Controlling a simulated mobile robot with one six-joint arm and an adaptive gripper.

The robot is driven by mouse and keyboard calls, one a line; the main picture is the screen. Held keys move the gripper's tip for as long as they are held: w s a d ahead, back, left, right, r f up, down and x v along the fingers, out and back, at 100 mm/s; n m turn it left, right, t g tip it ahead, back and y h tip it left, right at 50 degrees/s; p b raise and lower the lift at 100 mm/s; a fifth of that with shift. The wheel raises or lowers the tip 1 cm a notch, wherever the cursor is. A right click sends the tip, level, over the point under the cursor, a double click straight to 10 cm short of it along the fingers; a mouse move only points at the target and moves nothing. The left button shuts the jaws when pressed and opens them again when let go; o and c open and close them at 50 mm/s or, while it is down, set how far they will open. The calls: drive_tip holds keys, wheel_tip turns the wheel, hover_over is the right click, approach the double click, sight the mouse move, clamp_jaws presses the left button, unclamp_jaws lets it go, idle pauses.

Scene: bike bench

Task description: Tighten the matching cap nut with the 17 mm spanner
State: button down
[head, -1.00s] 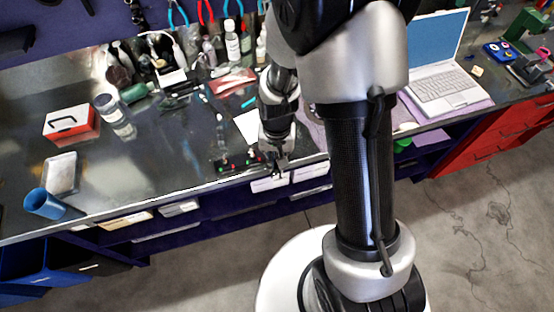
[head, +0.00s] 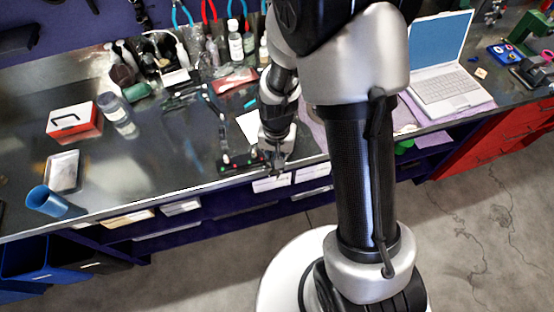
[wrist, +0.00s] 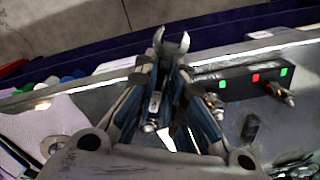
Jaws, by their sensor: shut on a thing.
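My gripper (wrist: 164,76) is shut on a metal spanner (wrist: 171,56). The spanner's open-ended jaw sticks out past the fingertips, and nothing shows between its prongs. A black block (wrist: 236,83) with green and red marks lies to the right of the fingers in the wrist view. Metal studs stick out of its near side: one stud (wrist: 214,104) is close to the right finger, another stud (wrist: 281,93) is farther right. I cannot tell their sizes. In the head view my gripper (head: 277,165) is at the bench's front edge, just right of the block (head: 240,162).
The dark bench (head: 160,165) has free room left of the block. A red and white box (head: 74,122), a clear jar (head: 116,112) and a blue cup (head: 46,201) stand at the left. A laptop (head: 440,75) is at the right. Bottles and tools crowd the back.

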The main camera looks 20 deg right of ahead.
drive_tip(key=shift+a, duration=0.1)
drive_tip(key=shift+w+r, duration=0.1)
drive_tip(key=shift+r, duration=0.05)
drive_tip(key=shift+r+p, duration=0.3)
drive_tip(key=shift+p, duration=0.05)
drive_tip(key=shift+r+p, duration=0.8)
drive_tip(key=shift+r, duration=0.3)
drive_tip(key=r+p, duration=0.1)
drive_tip(key=s+r+p, duration=0.2)
drive_tip(key=r, duration=0.1)
idle(0.7)
idle(0.4)
